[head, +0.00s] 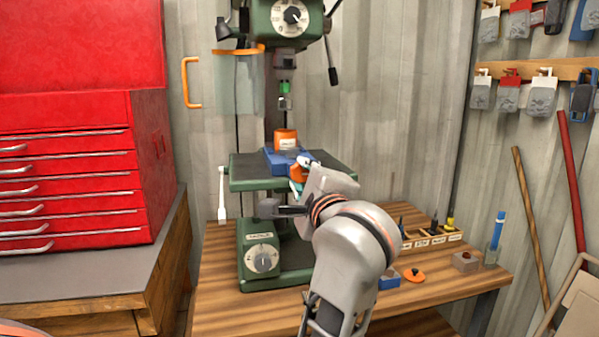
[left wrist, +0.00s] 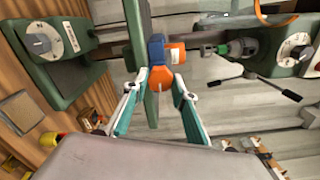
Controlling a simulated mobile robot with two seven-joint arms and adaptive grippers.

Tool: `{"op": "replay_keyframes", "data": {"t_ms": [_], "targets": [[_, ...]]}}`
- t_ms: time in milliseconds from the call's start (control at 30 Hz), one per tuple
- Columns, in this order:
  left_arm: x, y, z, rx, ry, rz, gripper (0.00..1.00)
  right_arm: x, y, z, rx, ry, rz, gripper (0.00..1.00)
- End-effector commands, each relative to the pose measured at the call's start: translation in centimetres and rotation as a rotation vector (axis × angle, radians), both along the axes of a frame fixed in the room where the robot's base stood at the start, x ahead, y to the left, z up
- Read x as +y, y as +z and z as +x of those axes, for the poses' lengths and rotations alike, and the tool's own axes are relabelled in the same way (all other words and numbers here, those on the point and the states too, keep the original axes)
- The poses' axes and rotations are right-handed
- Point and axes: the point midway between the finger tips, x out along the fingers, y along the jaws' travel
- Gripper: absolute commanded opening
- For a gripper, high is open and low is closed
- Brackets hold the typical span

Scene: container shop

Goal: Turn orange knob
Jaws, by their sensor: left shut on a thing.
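The orange knob (left wrist: 160,77) is on the front of a blue vise (left wrist: 156,46), which sits on the drill press table; the knob also shows in the head view (head: 299,173), partly hidden by my wrist. The vise (head: 275,160) holds an orange block (head: 286,139) on its top. My left gripper (left wrist: 160,80) has its teal-padded fingers on either side of the knob, shut on it. In the head view my left gripper (head: 300,177) reaches in at the vise front, its fingers mostly hidden. My right gripper is not in view.
The green drill press (head: 290,20) stands on a wooden bench (head: 225,280), its chuck above the vise. A crank (head: 222,190) hangs left of the press table. A red tool chest (head: 70,170) stands left. A small orange-topped piece (head: 414,275) lies on the bench at right.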

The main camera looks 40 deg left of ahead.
Motion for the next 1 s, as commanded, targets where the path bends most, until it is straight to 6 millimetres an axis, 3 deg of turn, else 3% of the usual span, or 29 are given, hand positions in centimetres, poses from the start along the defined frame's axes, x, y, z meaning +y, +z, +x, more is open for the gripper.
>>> {"op": "replay_keyframes", "data": {"t_ms": [267,700,1000], "targets": [[-0.1,0.3,-0.1,0.198,-0.003,0.168,0.05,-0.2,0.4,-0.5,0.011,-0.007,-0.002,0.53],[-0.1,0.2,-0.1,0.510,-0.003,0.432,0.05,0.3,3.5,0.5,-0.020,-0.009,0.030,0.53],[0.0,0.0,0.0,0.673,-0.004,0.570,0.05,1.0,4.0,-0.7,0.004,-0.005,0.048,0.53]]}}
